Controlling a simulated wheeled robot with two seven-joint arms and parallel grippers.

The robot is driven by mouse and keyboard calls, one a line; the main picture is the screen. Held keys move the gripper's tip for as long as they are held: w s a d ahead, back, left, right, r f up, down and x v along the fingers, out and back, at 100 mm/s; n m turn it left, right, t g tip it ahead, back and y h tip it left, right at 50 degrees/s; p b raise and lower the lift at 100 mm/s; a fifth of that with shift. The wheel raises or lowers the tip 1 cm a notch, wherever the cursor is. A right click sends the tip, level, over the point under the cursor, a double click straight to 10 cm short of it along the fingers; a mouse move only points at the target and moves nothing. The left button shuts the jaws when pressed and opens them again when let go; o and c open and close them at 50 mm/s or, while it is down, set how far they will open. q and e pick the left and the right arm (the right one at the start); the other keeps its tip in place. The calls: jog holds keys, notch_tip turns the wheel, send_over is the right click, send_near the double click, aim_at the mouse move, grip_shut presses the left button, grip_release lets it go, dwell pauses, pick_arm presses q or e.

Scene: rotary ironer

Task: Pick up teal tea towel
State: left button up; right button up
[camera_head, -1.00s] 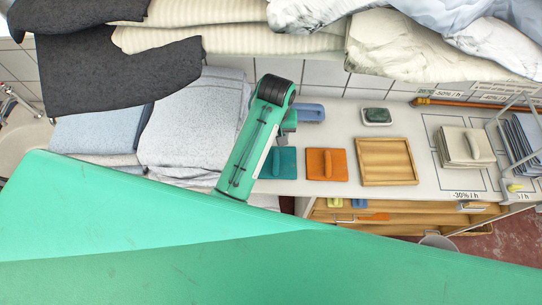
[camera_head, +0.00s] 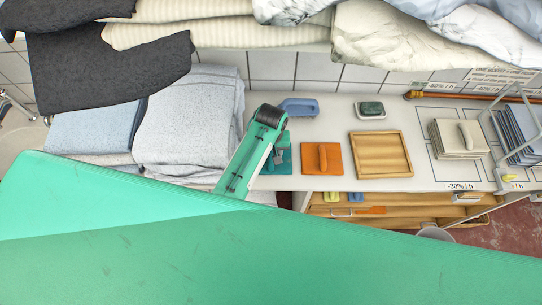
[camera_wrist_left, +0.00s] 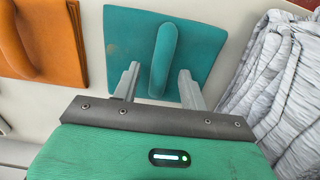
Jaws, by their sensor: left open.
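The teal tea towel (camera_head: 284,168) lies folded flat on the white counter, with a raised ridge along its middle. It also shows in the left wrist view (camera_wrist_left: 203,48), with the ridge upright in the picture. My left gripper (camera_head: 278,156) is over the towel, and its arm hides part of it. In the left wrist view the two fingers (camera_wrist_left: 158,82) are spread apart, one on each side of the ridge's near end. Nothing is held. I cannot tell whether the fingertips touch the cloth. My right gripper is not in view.
An orange folded cloth (camera_head: 322,158) lies just right of the towel, then a wooden tray (camera_head: 381,155). A blue item (camera_head: 299,107) and a dish with a dark green block (camera_head: 371,109) stand behind. Grey folded fabric (camera_head: 188,120) is close on the left.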

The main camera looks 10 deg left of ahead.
pick_arm(q)
grip_shut()
jog(key=shift+r, duration=0.1)
